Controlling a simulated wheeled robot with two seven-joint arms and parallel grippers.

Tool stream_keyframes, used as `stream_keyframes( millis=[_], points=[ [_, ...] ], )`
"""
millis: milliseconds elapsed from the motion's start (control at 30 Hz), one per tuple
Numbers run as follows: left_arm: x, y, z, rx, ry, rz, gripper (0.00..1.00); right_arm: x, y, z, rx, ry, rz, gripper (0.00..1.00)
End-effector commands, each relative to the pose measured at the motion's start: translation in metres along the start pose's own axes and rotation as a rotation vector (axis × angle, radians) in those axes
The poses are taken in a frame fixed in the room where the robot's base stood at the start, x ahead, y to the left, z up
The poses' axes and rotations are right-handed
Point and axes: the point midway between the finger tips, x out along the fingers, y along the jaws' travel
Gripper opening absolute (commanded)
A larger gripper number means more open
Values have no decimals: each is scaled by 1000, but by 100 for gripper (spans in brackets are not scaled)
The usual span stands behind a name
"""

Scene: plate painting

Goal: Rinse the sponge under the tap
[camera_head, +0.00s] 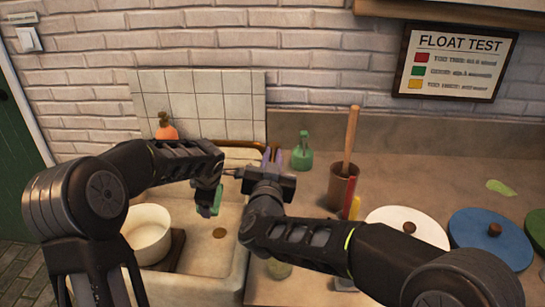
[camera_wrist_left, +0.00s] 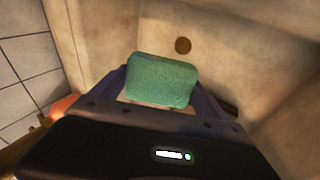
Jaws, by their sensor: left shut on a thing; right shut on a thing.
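The green sponge (camera_head: 216,202) is in my left gripper (camera_head: 208,192), above the sink basin (camera_head: 205,255). In the left wrist view the sponge (camera_wrist_left: 162,80) sits between the shut fingers. My right gripper (camera_head: 271,158) is at the sink's back right edge, its fingers pointing toward the wall. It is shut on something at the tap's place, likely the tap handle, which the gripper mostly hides. The round drain (camera_head: 219,233) shows in the basin floor and in the left wrist view (camera_wrist_left: 183,45).
A white pot (camera_head: 148,238) stands at the sink's left. An orange bottle (camera_head: 166,130) is behind the sink. A green bottle (camera_head: 302,152), a brown cup (camera_head: 341,188) with a wooden stick, and white (camera_head: 425,232) and blue (camera_head: 475,245) plates are on the right counter.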

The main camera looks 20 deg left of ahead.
Motion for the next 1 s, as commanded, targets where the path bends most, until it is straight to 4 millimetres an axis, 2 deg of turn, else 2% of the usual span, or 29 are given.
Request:
stream_keyframes(
  millis=[433,800,833,1000],
  points=[
    [0,0,0,0,0,0,52,4,17,-6,1,-40,-230,0],
    [0,0,0,0,0,0,53,3,18,-5,0,-50,-260,0],
    [0,0,0,0,0,0,53,3,18,-5,0,-50,-260,15],
    [0,0,0,0,0,0,53,3,17,-4,0,-51,-260,29]
  ],
)
